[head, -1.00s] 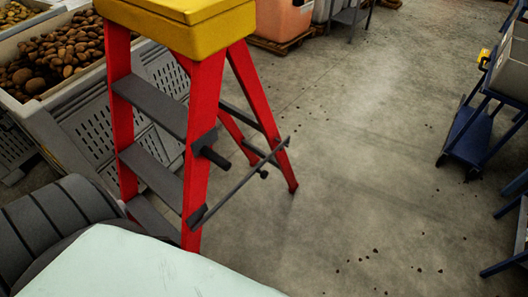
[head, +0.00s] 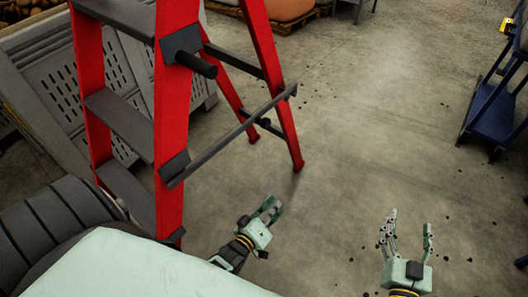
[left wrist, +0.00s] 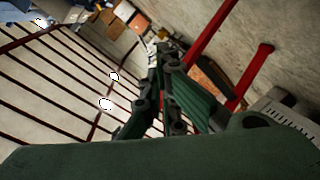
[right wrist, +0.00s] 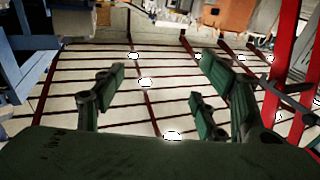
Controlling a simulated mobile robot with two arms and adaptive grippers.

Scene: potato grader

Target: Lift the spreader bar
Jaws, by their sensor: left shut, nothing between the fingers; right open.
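The spreader bar (head: 228,135) is a thin grey bar on the red stepladder (head: 170,110). It runs slanting from a bracket on the near front leg up to the rear leg. My left gripper (head: 272,208) is shut and empty, low over the floor, right of the ladder and apart from the bar. Its closed fingers (left wrist: 160,85) show in the left wrist view with red ladder legs beyond. My right gripper (head: 410,225) is open and empty, further right and well away from the bar. Its spread fingers (right wrist: 165,95) show in the right wrist view, the ladder at the right edge.
A grey slatted crate (head: 60,85) stands behind the ladder at the left. A dark handle-like peg (head: 197,64) sticks out from the ladder leg above the bar. A blue cart (head: 490,115) stands at the right. The concrete floor between is clear but for small scattered bits.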

